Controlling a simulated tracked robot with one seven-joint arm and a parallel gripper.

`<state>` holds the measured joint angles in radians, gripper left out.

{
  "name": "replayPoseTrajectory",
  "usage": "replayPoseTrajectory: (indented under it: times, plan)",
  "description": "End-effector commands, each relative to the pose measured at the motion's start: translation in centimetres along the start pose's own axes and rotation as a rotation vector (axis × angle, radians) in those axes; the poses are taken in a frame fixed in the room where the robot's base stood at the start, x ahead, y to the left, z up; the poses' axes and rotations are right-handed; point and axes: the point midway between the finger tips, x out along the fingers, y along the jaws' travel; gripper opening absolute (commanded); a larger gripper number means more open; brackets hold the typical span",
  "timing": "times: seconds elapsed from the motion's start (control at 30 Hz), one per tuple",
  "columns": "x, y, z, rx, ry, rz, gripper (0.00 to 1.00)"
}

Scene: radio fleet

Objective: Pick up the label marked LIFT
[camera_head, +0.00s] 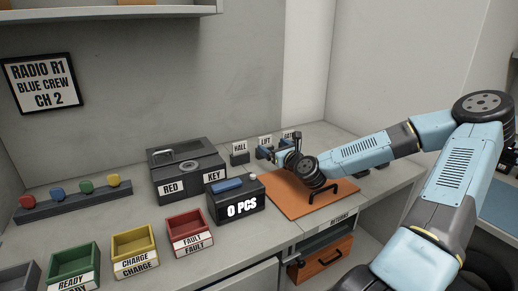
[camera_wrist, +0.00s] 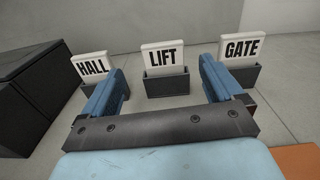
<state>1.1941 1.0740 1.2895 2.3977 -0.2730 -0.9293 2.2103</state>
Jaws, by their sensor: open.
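The LIFT label (camera_wrist: 165,57) is a white card with black letters, upright in a small dark holder (camera_wrist: 168,86). It stands between the HALL label (camera_wrist: 92,66) and the GATE label (camera_wrist: 241,48), each in its own dark holder. My gripper (camera_wrist: 160,82) is open and empty. Its two blue fingers point toward the labels, with the LIFT label showing in the gap between them, farther off. In the head view the LIFT label (camera_head: 265,141) shows behind my gripper, which partly hides the labels' lower parts and the GATE label.
An orange mat (camera_head: 300,205) lies under my wrist. Yellow (camera_head: 134,242), red and green bins stand at the front left. A wall rises behind the labels.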

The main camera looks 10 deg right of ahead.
Motion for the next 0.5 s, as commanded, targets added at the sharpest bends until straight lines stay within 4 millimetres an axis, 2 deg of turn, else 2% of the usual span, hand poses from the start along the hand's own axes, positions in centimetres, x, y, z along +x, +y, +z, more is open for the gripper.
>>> replayPoseTrajectory:
  times: [0.17, 0.5]
  plan:
    - [0.1, -0.4, 0.2, 0.048, -0.017, -0.013, 0.94]
    - [3.0, -0.6, 0.4, 0.045, -0.016, -0.014, 0.94]
